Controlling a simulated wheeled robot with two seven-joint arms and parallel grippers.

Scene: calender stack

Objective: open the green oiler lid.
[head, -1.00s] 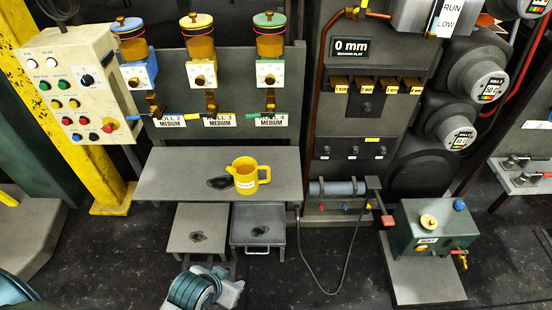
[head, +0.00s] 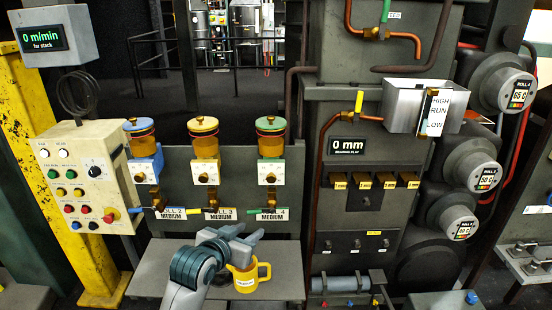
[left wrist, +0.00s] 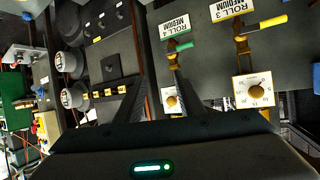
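The green oiler (head: 271,144) stands at the right end of the row of three oilers. It has an amber reservoir, and its green lid (head: 271,123) lies flat on top, shut. In the left wrist view, its dial plate (left wrist: 171,102) shows between my fingers, with the ROLL 4 label (left wrist: 175,24) above it; its lid is hidden there. My right gripper is not in view.
A blue-lidded oiler (head: 138,140) and a yellow-lidded oiler (head: 204,140) stand to the left. A yellow jug (head: 246,279) is on the grey table (head: 155,275). A copper pipe (head: 318,180) runs up right of the green oiler. The space above the lids looks clear.

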